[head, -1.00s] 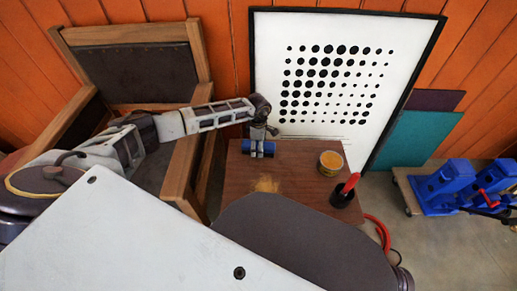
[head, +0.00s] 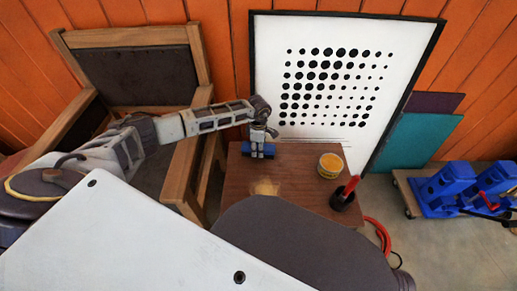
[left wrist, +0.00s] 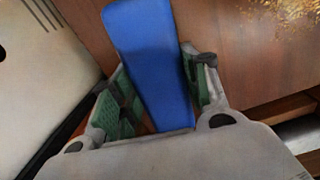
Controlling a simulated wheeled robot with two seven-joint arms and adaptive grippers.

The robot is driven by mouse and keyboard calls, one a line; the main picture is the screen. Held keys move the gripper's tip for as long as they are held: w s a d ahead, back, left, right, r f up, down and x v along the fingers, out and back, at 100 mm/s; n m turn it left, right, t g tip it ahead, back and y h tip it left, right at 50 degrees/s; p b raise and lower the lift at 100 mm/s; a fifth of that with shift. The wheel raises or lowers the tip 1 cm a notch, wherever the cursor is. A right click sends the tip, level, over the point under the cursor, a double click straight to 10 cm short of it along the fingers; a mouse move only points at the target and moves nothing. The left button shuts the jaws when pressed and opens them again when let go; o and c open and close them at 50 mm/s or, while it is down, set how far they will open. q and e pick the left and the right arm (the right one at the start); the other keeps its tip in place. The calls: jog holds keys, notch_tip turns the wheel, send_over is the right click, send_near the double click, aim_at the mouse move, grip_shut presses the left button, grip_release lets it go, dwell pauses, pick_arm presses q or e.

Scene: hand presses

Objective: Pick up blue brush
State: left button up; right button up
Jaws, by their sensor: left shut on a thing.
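The blue brush (head: 244,154) is at the back left of the small brown table (head: 295,200), near the framed dotted panel. My left gripper (head: 259,153) reaches down over it and is shut on it. In the left wrist view the blue brush (left wrist: 150,55) lies between the two green-padded fingers of my left gripper (left wrist: 163,88), and its lower end is hidden behind the gripper body. I cannot tell whether the brush touches the table. My right gripper does not show.
A yellow tin (head: 331,165) and a black pot with a red handle (head: 344,195) stand on the table's right side. The white panel with black dots (head: 335,85) leans behind. A wooden chair (head: 140,75) stands left. Blue presses (head: 455,188) sit at right.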

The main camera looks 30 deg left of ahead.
pick_arm(q)
notch_tip(320, 180, up, 9)
jog(key=p, duration=0.2)
jog(key=shift+f+p, duration=0.2)
jog(key=shift+p, duration=0.1)
jog(key=shift+r, duration=0.55)
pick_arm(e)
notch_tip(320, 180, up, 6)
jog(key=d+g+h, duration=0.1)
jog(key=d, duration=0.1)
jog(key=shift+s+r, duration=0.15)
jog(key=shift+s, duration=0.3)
